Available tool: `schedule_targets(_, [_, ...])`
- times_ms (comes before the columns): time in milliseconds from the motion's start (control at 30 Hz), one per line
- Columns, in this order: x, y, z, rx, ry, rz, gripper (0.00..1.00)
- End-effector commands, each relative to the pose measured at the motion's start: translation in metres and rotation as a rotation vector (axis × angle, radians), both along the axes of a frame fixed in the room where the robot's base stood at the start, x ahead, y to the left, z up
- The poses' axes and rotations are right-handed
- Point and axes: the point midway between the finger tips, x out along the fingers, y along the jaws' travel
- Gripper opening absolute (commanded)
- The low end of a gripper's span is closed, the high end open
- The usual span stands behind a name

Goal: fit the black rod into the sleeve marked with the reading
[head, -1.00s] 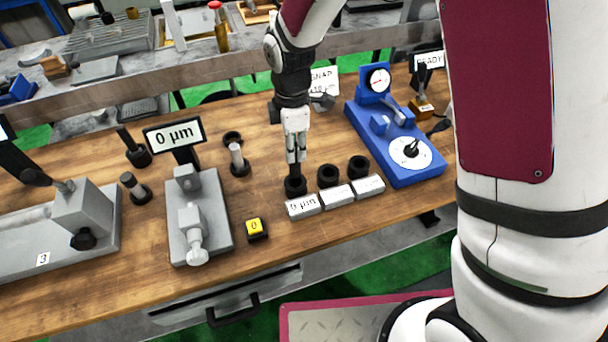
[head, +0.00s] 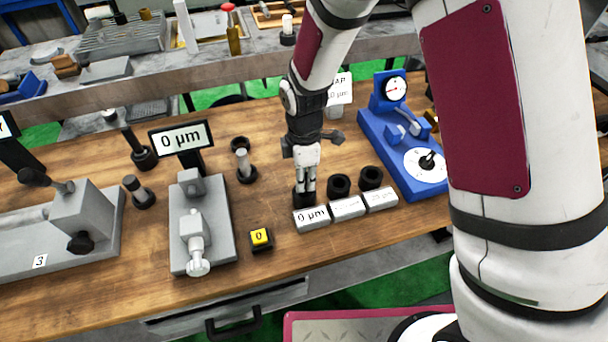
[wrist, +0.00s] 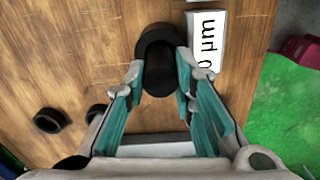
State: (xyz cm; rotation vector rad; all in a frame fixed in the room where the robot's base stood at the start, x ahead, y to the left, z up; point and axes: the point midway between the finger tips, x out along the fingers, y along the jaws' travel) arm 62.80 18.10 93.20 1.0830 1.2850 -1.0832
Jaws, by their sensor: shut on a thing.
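My gripper (head: 306,188) is shut on the black rod (wrist: 160,74), seen between the fingertips in the wrist view. It is right at the top of the leftmost black sleeve (head: 299,201), behind the label reading 0 µm (head: 311,218). In the wrist view the sleeve (wrist: 153,35) shows around the rod's far end. The rod looks at least partly inside it, but the fingers hide how deep. The display (head: 182,138) on the grey gauge also reads 0 µm.
Two more black sleeves (head: 339,185) (head: 371,177) stand just right, behind their own labels. A blue dial device (head: 396,130) is at the right. A yellow-topped block (head: 261,238) and the grey gauge (head: 201,235) stand left. Wood between them is clear.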

Motion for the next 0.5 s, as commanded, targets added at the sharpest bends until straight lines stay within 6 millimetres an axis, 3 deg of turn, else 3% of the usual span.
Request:
schedule_targets(67, [0.0005,0.0000,-0.0023,0.000,0.000,0.000,0.00])
schedule_targets(100, [0.0000,-0.0003,-0.0028,0.000,0.001,0.000,0.28])
schedule_targets(167, [-0.0002,-0.0002,-0.0025,0.000,0.001,0.000,0.42])
schedule_targets(500, [-0.0002,-0.0001,-0.0009,0.000,0.000,0.000,0.44])
